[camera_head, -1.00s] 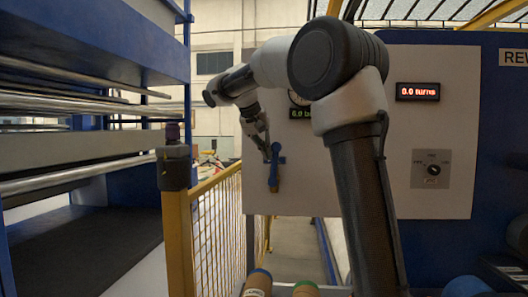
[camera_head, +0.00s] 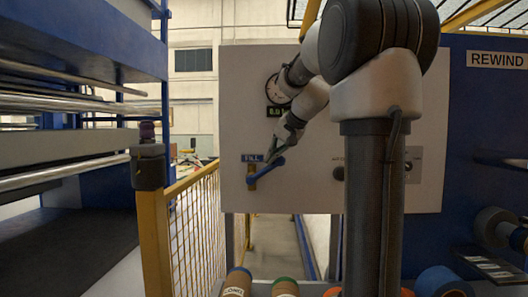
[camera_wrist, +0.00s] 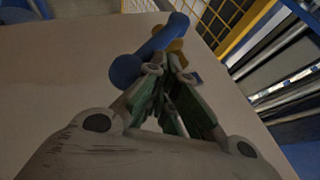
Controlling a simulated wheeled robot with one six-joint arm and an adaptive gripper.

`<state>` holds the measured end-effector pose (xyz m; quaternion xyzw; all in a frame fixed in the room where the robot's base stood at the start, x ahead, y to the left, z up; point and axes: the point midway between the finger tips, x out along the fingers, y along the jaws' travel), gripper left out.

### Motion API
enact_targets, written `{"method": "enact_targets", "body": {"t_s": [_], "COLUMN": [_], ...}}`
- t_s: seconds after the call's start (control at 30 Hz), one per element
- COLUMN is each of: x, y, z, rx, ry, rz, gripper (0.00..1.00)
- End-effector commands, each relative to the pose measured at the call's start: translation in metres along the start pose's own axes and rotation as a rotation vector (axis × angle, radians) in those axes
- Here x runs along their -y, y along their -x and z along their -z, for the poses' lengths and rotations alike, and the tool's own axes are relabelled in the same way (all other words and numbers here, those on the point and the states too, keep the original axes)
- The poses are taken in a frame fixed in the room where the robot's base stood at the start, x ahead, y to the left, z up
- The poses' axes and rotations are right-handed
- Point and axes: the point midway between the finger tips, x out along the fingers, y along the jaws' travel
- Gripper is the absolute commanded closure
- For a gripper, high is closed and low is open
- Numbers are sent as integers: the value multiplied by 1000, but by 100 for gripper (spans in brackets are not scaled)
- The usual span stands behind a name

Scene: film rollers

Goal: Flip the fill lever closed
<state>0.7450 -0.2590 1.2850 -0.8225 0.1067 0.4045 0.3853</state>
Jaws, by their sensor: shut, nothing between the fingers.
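The fill lever (camera_head: 265,171) is a blue handle on a brass valve on the pale panel, just below a blue FILL label (camera_head: 252,157). In the head view it slants from lower left to upper right, closer to level than upright. I cannot tell whether the tips touch the lever.
A round gauge and a green display (camera_head: 276,111) sit above the lever, partly behind my arm. A yellow mesh fence (camera_head: 196,212) and a post stand left of the panel. Several rolls (camera_head: 237,283) lie at the bottom. My arm hides the panel's middle.

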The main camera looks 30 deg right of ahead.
Motion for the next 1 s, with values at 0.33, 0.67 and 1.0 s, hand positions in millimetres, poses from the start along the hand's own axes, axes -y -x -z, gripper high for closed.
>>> {"method": "enact_targets", "body": {"t_s": [0.33,0.67,1.0], "x": [-36,-53,-60], "y": [-9,-19,-25], "z": [-3,-9,-12], "rx": [7,11,12], "ry": [-152,-155,-154], "rz": [275,295,293], "gripper": [100,100,100]}}
